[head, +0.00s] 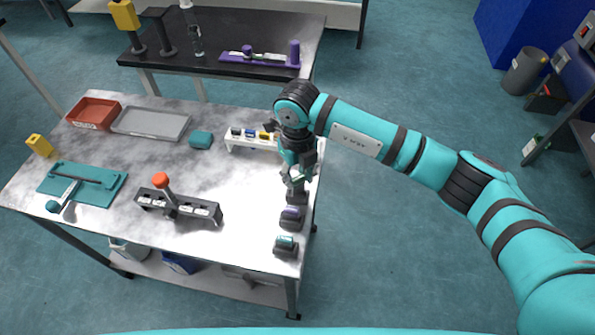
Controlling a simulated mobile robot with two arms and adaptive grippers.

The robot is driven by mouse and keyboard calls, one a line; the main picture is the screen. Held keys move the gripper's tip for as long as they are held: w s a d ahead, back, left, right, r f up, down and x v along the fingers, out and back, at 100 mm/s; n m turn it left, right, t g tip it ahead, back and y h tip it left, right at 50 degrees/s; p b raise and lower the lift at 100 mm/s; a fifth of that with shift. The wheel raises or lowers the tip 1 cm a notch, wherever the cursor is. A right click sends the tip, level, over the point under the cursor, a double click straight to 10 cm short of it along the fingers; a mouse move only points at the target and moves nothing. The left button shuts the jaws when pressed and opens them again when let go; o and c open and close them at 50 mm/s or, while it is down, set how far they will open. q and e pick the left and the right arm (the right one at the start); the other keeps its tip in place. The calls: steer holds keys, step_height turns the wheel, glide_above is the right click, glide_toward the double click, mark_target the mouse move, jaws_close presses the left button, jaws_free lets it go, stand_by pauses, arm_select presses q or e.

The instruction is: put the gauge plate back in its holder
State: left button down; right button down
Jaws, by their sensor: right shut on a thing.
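My right gripper (297,176) points down over the right edge of the metal table. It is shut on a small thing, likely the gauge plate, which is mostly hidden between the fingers. Right below the fingertips stands a dark holder block (297,197). I cannot tell whether the held thing touches this block. Two similar dark blocks stand in line nearer the front: one carries a purple piece (291,213), the other a teal piece (286,241). My left gripper is not in view.
A white rack (241,145) with coloured pieces stands just left of my right gripper. The table (245,188) is bare between.

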mark_target(297, 178)
steer(key=shift+f, duration=0.15)
steer(key=c, duration=0.9)
jaws_free()
steer(key=shift+r, duration=0.35)
step_height(297, 178, up, 12)
steer(key=b, duration=0.3)
steer(key=shift+f, duration=0.15)
steer(key=shift+a+f, duration=0.1)
